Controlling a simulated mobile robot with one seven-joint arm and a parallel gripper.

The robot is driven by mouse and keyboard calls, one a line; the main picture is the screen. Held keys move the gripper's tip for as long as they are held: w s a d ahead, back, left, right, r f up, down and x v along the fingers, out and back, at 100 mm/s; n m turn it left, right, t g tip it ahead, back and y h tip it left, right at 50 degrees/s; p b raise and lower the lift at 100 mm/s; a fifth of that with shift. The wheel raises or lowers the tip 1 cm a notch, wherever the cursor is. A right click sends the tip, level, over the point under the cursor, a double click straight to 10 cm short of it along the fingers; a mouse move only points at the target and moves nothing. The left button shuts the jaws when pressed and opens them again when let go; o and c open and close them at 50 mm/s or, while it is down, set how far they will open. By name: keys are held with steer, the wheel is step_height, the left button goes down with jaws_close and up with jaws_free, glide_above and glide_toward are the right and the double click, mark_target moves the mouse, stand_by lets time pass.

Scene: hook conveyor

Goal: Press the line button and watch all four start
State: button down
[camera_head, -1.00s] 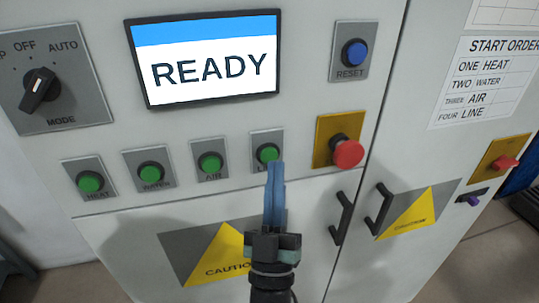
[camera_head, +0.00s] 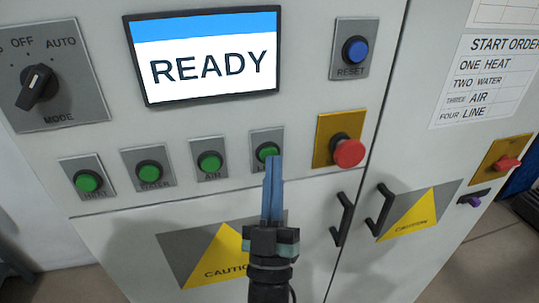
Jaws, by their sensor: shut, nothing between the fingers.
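The line button (camera_head: 268,150) is the rightmost of a row of green buttons on the grey cabinet. My gripper (camera_head: 274,158) is shut, its blue fingers pointing up, with their tips over the lower part of this button and its label. I cannot tell whether they touch it. The heat button (camera_head: 88,181), water button (camera_head: 150,172) and air button (camera_head: 209,161) stand to the left, uncovered. The screen (camera_head: 206,57) above reads READY under a blue band.
A red mushroom button (camera_head: 348,152) on a yellow plate sits right of the line button. Black door handles (camera_head: 342,219) stick out below. The mode knob (camera_head: 37,87) is at left, the blue reset button (camera_head: 355,51) above. A start order sheet (camera_head: 480,81) hangs at right.

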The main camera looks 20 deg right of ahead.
steer(key=shift+w, duration=0.3)
steer(key=shift+s, duration=0.15)
stand_by(0.5)
steer(key=shift+s, duration=0.7)
steer(key=shift+s+a+p, duration=0.1)
steer(key=shift+s+p, duration=0.3)
steer(key=shift+s, duration=2.1)
